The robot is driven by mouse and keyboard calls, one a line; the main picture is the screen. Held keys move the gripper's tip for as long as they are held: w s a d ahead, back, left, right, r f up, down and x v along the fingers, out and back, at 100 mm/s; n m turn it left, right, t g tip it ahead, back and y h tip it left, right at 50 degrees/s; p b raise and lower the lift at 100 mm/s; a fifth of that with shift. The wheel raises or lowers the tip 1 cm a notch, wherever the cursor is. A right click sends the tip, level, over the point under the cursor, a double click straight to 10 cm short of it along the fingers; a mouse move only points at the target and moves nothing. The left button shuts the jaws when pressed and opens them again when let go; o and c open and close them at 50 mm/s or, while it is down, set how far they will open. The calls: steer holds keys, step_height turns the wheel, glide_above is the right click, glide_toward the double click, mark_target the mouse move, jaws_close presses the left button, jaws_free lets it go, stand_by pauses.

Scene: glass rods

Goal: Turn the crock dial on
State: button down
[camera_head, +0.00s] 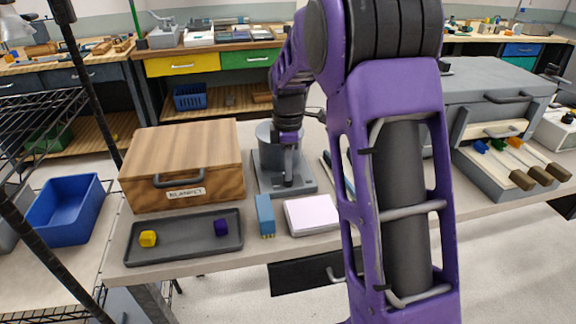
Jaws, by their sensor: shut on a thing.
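The crock (264,133) is a grey round pot on a flat grey base (266,186), on the bench left of my arm. My gripper (288,179) points down at the front part of this base, just before the pot. It is shut on the crock dial, which is mostly hidden by the dark fingers. The dial's setting cannot be read from here. My purple arm covers part of the bench to the right of the crock.
A blue block (265,214) and a pale pad (312,214) lie in front of the crock.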

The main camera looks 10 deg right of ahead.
steer(key=m+p, duration=0.2)
steer(key=m, duration=0.2)
steer(key=shift+r, duration=0.1)
steer(key=m+p, duration=0.1)
steer(key=m, duration=0.3)
steer(key=m+p, duration=0.1)
steer(key=m, duration=0.3)
steer(key=shift+m+p, duration=0.7)
steer(key=shift+m, duration=1.4)
steer(key=c, duration=0.9)
jaws_free()
step_height(320, 180, up, 17)
steer(key=shift+r+p, duration=0.15)
steer(key=shift+p, duration=0.8)
